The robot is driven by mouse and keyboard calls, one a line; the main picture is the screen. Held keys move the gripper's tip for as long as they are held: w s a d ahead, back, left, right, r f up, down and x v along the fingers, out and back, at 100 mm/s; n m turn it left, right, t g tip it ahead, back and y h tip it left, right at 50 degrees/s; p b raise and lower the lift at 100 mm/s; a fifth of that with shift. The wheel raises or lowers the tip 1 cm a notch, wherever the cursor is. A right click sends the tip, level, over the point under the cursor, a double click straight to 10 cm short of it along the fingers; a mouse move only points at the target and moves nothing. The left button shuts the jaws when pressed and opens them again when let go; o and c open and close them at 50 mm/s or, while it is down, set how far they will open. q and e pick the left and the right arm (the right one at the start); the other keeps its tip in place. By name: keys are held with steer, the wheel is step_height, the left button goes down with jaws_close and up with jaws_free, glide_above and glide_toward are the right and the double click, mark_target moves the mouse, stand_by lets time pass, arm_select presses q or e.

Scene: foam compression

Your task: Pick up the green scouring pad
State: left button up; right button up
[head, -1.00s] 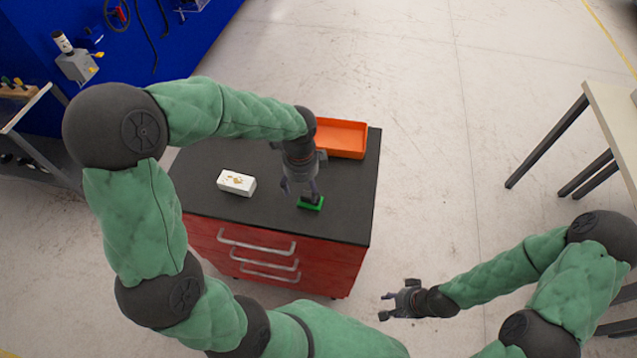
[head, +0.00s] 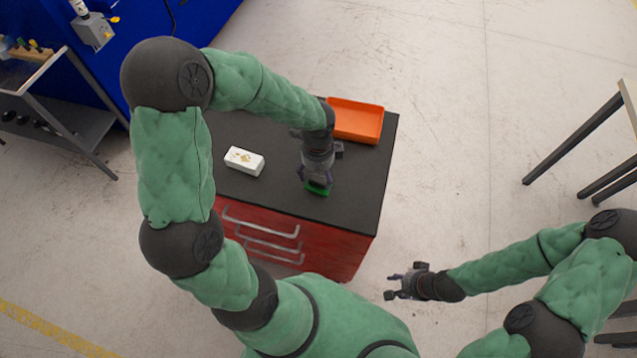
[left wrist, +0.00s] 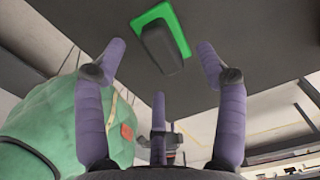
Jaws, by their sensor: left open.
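The green scouring pad (head: 318,189) lies on the dark top of the red cabinet, near its front edge. My left gripper (head: 315,180) points down over it and hides part of it in the head view. In the left wrist view the pad (left wrist: 150,17) shows as a bright green rectangle with a dark grey block on it, beyond the fingertips. The left gripper (left wrist: 159,62) is open, its purple-grey fingers spread with nothing between them. My right gripper (head: 394,285) is open and empty, off to the right of the cabinet.
A white box (head: 244,161) with a printed top lies left of the left gripper on the cabinet top (head: 350,200). An orange tray (head: 357,121) stands at the back right. A table (head: 575,140) is at the far right.

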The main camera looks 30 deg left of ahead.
mark_target(318, 181)
arm_select(q)
step_height(318, 181, down, 4)
steer(key=shift+s+r+b, duration=0.1)
steer(key=shift+b, duration=0.3)
steer(key=c, duration=1.3)
steer(key=shift+o, duration=0.2)
steer(key=shift+r, duration=0.1)
steer(key=shift+r, duration=0.45)
step_height(318, 181, up, 2)
steer(key=shift+r+p, duration=0.1)
steer(key=shift+p, duration=0.4)
steer(key=s+a+r+p, duration=0.2)
steer(key=s+a+r, duration=0.8)
steer(key=shift+p, duration=0.35)
